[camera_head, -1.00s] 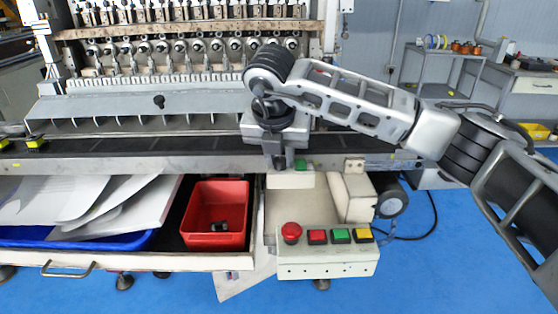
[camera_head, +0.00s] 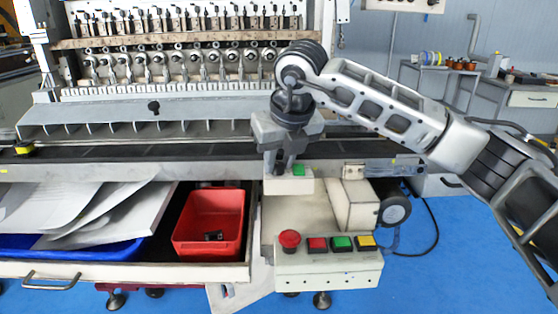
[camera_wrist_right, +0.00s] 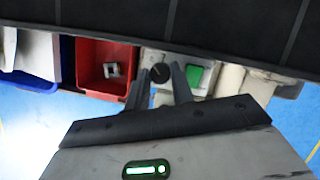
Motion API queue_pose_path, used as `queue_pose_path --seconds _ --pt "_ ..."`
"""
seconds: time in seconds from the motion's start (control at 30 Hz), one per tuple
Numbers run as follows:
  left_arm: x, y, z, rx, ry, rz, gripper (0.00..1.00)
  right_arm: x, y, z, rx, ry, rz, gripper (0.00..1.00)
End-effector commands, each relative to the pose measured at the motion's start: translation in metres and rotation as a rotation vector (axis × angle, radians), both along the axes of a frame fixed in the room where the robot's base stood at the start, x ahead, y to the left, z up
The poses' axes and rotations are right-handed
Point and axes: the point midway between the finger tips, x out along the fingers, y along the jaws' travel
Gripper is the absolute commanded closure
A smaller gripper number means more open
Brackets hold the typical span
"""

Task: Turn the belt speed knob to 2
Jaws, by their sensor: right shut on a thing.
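The belt speed knob (camera_wrist_right: 159,73) is a small dark round knob on a pale control box (camera_head: 280,186), beside a square green button (camera_head: 299,170). My right gripper (camera_head: 277,172) points down at the box from above. In the right wrist view its two dark fingers (camera_wrist_right: 161,76) stand on either side of the knob, shut on it. In the head view the fingers hide the knob. I cannot read its pointer or any scale numbers. The green button also shows to the right of the fingers in the wrist view (camera_wrist_right: 195,77). My left gripper is not in view.
The dark conveyor belt (camera_head: 100,152) runs behind the box, with a yellow-and-black piece (camera_head: 25,148) at far left. A red bin (camera_head: 210,240) sits in an open drawer at left. A lower panel carries a red mushroom button (camera_head: 289,239) and several square buttons. The winder stands behind.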

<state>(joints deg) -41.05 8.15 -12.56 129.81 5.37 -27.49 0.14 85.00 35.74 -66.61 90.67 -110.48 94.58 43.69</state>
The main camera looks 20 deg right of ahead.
Motion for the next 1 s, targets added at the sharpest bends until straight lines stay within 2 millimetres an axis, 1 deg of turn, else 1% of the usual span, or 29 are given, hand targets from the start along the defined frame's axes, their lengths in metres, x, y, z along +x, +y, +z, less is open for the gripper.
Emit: queue_pose_path --seconds 0.4,0.43,0.47,0.8,0.87,0.97,1.0 --pt "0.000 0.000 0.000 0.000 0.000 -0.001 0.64 0.000 0.000 0.001 0.001 -0.001 0.007 0.99" --pt "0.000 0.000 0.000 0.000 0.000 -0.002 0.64 0.000 0.000 0.001 0.001 -0.001 0.007 0.73" --pt "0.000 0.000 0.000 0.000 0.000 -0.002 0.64 0.000 0.000 0.001 0.001 -0.001 0.007 0.68" --pt "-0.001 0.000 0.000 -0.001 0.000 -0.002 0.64 -0.001 0.000 0.003 0.001 -0.001 0.007 0.68" --pt "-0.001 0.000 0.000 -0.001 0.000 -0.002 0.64 -0.002 0.000 0.008 0.001 -0.002 0.007 0.68" --pt "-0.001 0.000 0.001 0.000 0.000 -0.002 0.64 -0.008 -0.001 0.022 0.001 -0.004 0.008 0.68" --pt "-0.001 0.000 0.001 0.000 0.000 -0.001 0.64 -0.011 -0.001 0.029 0.002 -0.005 0.008 0.68"
